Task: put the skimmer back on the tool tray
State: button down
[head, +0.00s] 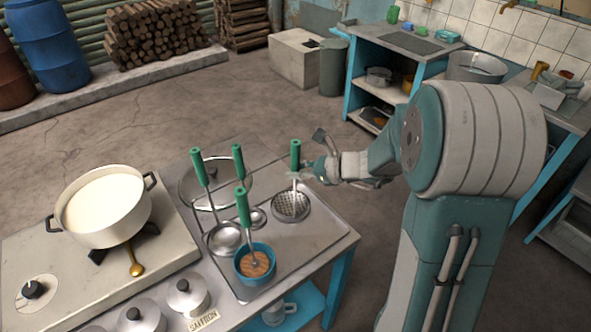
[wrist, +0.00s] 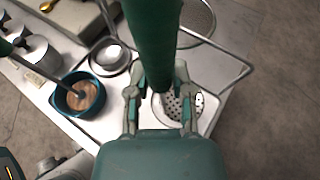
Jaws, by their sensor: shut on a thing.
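The skimmer has a green upright handle (head: 295,154) and a round perforated metal head (head: 291,206). My gripper (head: 303,174) is shut on the skimmer's handle from the right. In the wrist view the green handle (wrist: 153,40) stands between my gripper's fingers (wrist: 158,100), and the perforated head (wrist: 203,104) shows below, partly hidden by a finger. The tool tray (head: 318,232) is a shallow metal tray on the table. The skimmer's head is over its right part; I cannot tell whether it touches the tray.
A teal bowl (head: 255,274) with brown contents holds another green-handled tool. A pot of milk (head: 104,207) stands on the stove at left. Bare tray shows at the front right.

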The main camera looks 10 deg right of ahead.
jog(key=shift+d+f, duration=0.1)
jog(key=c, duration=0.6)
grip_release()
jog(key=shift+o, duration=0.4)
jog(key=shift+a, duration=0.5)
jog(key=v, duration=1.2)
jog(key=s+a+r+n+g+h, duration=0.3)
jog(key=s+a+n+g+h, duration=0.2)
jog(key=s+a+n, duration=0.6)
jog(key=s+d+r+n+t+h, duration=0.2)
jog(key=s+n+h, duration=0.4)
jog(key=n, duration=0.7)
jog(key=shift+s+d+r+t, duration=0.4)
jog(key=shift+s+d+r, duration=0.05)
jog(key=shift+s+d, duration=0.4)
